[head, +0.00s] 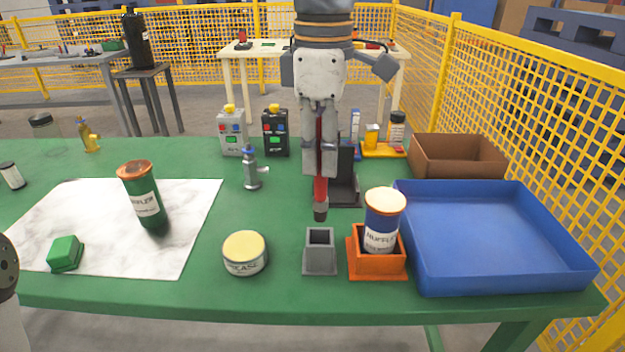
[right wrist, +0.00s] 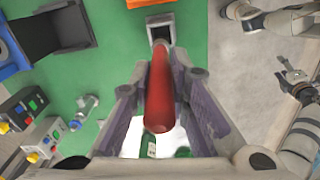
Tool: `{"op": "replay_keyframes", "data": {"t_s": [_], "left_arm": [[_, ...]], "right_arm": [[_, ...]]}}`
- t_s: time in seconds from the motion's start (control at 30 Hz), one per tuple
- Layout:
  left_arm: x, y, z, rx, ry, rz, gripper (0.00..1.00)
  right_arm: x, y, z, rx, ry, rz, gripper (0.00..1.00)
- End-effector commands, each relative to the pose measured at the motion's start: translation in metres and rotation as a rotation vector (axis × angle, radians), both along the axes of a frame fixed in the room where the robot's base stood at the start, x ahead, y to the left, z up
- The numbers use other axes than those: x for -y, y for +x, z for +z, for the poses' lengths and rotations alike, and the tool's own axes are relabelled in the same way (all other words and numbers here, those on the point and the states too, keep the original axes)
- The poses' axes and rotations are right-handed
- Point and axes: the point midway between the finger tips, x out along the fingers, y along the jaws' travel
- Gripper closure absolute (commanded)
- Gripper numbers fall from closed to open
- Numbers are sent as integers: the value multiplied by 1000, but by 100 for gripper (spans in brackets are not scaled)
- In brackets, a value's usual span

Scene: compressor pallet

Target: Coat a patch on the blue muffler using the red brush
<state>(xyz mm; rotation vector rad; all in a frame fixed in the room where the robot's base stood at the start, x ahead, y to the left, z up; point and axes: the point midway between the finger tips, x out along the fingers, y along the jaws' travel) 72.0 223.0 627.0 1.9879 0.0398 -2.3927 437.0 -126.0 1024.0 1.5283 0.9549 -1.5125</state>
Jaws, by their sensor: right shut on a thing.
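The red brush (head: 320,188) hangs upright, tip down, in my right gripper (head: 320,172), which is shut on it. Its dark tip is in the air above and behind the grey square holder (head: 319,262). The brush also shows in the right wrist view (right wrist: 159,90) between the fingers, with the grey holder (right wrist: 160,22) beyond it. The blue muffler (head: 381,232), with a cream top and a white label, stands in an orange holder (head: 378,272), right of the brush and apart from it. A grease tin (head: 244,254) stands left of the grey holder. My left gripper cannot be made out clearly.
A blue tray (head: 490,287) fills the table's right side, with a brown box (head: 458,155) behind. A green muffler (head: 148,208) and a green block (head: 65,253) are on the white sheet (head: 195,215). A small valve-like bottle (head: 251,172) stands left of the brush.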

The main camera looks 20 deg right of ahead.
Motion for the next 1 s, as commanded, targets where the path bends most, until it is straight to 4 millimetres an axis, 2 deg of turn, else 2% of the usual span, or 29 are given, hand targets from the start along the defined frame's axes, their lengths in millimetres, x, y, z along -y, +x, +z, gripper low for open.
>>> {"op": "replay_keyframes", "data": {"t_s": [0.2, 0.27, 0.37, 0.53, 0.67, 1.0], "left_arm": [[0, 0, 0, 2, 0, 0, 47], [0, 1, 1, 5, 0, 0, 47], [0, 3, 3, 12, -1, 0, 47], [0, 6, 5, 21, 0, 0, 47], [0, 4, 4, 16, 0, 0, 47], [0, -8, -7, -29, 0, 0, 47]], "right_arm": [[-5, 1, -2, 1, 14, 7, 100], [-18, 3, -6, 5, 48, 19, 100], [-46, 9, -10, 27, 143, 31, 100], [-81, 22, -1, 77, 299, 13, 100], [-88, 26, -3, 90, 342, 1, 100], [-88, 27, -48, 86, 341, 1, 100]]}}
